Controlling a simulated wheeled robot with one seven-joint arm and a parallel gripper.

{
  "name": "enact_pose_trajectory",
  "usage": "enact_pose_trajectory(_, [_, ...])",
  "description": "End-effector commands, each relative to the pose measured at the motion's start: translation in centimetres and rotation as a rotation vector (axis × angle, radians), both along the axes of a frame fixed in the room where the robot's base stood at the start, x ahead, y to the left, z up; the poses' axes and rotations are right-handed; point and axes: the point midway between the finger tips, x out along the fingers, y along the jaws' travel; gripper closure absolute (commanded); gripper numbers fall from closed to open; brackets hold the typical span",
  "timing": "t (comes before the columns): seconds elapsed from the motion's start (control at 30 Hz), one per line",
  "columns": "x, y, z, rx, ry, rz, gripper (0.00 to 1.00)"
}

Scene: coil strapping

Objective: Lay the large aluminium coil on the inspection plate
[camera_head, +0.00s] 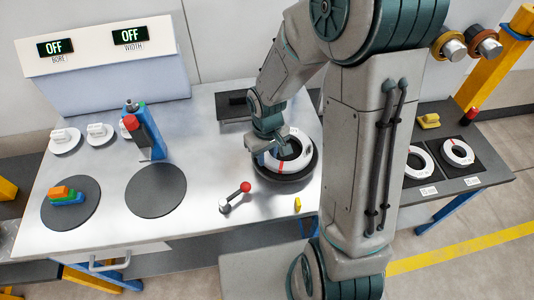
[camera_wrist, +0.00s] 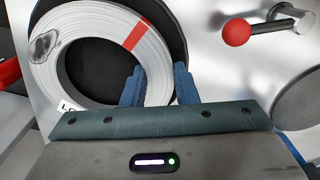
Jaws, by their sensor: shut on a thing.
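A pale, silvery ring coil (camera_head: 272,164) with a red strap lies flat on a round dark plate (camera_head: 291,186) at the right of the steel table. In the wrist view the coil (camera_wrist: 108,27) shows the red strap, a grey smudge and part of a white label. The dark plate (camera_wrist: 172,22) shows beyond its rim. My gripper (camera_wrist: 158,80) is shut on the near wall of the coil, one blue finger in the bore and one outside. In the head view my gripper (camera_head: 283,150) partly hides the coil. An empty round dark plate (camera_head: 155,190) lies mid-table.
A lever with a red ball (camera_head: 245,187) stands close to the coil. A blue and red post (camera_head: 145,135) rises behind the empty plate. Coloured blocks (camera_head: 66,195) sit on another dark disc. Two coils (camera_head: 458,152) lie on black mats at the right. Two displays read OFF.

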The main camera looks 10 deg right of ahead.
Motion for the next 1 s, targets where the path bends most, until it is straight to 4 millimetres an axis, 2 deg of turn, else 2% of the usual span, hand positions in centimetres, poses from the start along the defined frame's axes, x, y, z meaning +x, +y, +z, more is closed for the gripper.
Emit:
enact_pose_trajectory(0.17, [0.0,0.0,-0.4,0.001,-0.002,0.000,1.00])
enact_pose_trajectory(0.2, [0.0,0.0,-0.4,0.000,0.000,0.000,0.65])
enact_pose_trajectory(0.27, [0.0,0.0,-0.3,0.000,0.000,0.000,0.52])
enact_pose_trajectory(0.53, [0.0,0.0,-0.3,0.000,0.000,0.000,0.52])
enact_pose_trajectory(0.67, [0.0,0.0,0.4,0.000,-0.001,-0.001,0.52])
enact_pose_trajectory(0.77, [0.1,0.0,1.7,0.000,-0.005,-0.002,0.52])
enact_pose_trajectory(1.0, [0.1,0.0,6.7,0.001,-0.007,-0.002,0.52])
